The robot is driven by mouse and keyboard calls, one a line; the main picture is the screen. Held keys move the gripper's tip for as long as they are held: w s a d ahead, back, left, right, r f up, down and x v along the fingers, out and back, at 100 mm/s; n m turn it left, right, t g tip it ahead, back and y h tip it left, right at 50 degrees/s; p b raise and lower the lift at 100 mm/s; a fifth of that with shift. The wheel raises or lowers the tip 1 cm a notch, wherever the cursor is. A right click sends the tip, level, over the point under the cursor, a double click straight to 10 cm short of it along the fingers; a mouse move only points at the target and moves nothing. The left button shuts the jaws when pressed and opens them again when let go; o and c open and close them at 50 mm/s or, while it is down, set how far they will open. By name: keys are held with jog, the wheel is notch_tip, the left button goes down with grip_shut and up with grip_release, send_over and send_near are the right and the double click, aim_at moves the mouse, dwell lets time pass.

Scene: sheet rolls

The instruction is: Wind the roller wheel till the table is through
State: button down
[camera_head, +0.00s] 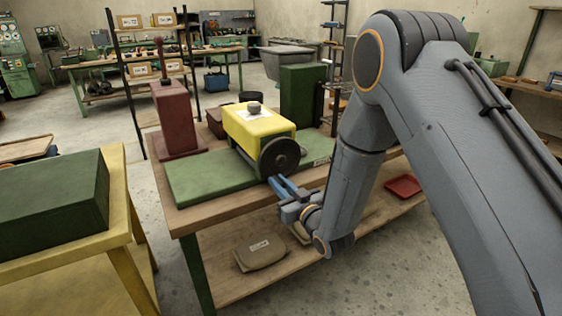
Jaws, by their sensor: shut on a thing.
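The plate lies on the wooden workbench and sticks out to the left of the housing. A dark round wheel (280,155) is on the housing's near face. My gripper (278,184) is at the lower edge of the wheel, with its blue fingers pointing up and left at it. The fingers are shut on what seems to be the wheel's handle, which is mostly hidden by the fingers.
A dark red post-like machine (174,117) stands at the left back of the bench, and a green box (303,95) at the right back. A yellow stand with a green block (52,205) is at the left. The lower shelf holds a tan bag (261,254) and a red tray (403,186).

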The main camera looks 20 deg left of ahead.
aim_at(264, 159)
jog(key=shift+s+a+r+p, duration=0.5)
jog(key=shift+s+r+p, duration=0.15)
jog(key=shift+r, duration=0.1)
jog(key=shift+s+a+r+p, duration=0.45)
jog(key=shift+s+r+p, duration=0.1)
jog(key=shift+s+r, duration=0.15)
jog(key=shift+w+a+r+p, duration=0.15)
jog(key=shift+r+p, duration=1.05)
jog(key=shift+r, duration=1.25)
jog(key=c, duration=1.7)
grip_release()
jog(key=shift+a, duration=0.15)
jog(key=o, duration=1.1)
jog(key=shift+d+f, duration=0.1)
jog(key=shift+d, duration=0.2)
jog(key=shift+o, duration=0.2)
jog(key=shift+w, duration=0.1)
jog(key=p+v, duration=0.1)
jog(key=v, duration=0.8)
jog(key=shift+p, duration=0.3)
jog(key=shift+w+d, duration=0.1)
jog(key=shift+d, duration=0.05)
